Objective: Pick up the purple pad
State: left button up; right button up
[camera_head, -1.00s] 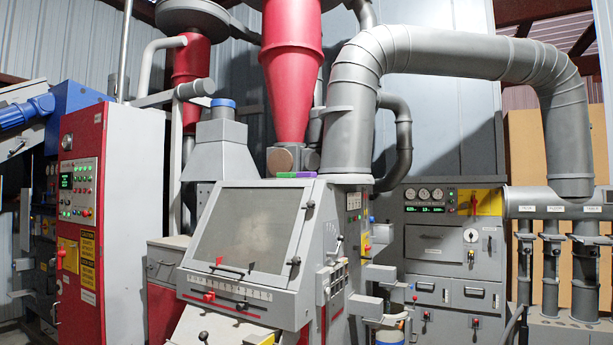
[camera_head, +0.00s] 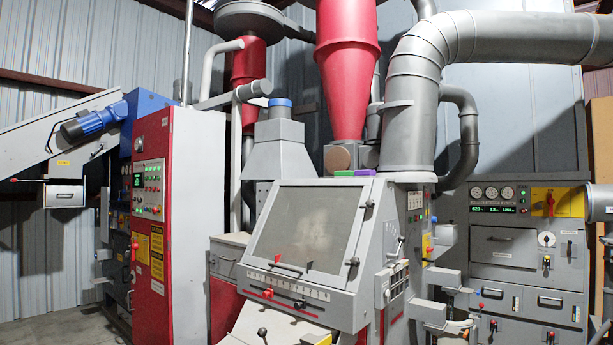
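A small purple pad (camera_head: 365,172) lies on the flat top of the grey machine housing (camera_head: 398,177), at the foot of the red cone. A green pad (camera_head: 344,173) lies directly to its left; I cannot tell whether the two touch. Both look thin and small from here, and only their near edges show clearly. Neither of my grippers is in view.
The red cone (camera_head: 347,70) and a thick grey pipe (camera_head: 409,120) rise close behind and right of the pads. A sloped window panel (camera_head: 304,222) with levers fronts the machine. A red control cabinet (camera_head: 172,220) stands left. Some bare floor (camera_head: 75,328) shows at lower left.

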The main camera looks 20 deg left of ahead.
aim_at(368, 174)
jog(key=i+l+u, duration=0.7)
jog(key=i, duration=0.15)
jog(key=i+l+u, duration=0.35)
jog(key=i+l, duration=0.3)
jog(key=i+l+u, duration=0.1)
jog(key=i+l, duration=0.15)
jog(key=l, duration=0.25)
jog(key=i+l, duration=0.25)
jog(key=l, duration=0.15)
jog(key=i+l+u, duration=0.1)
jog(key=i+l, duration=0.15)
jog(key=l, duration=0.15)
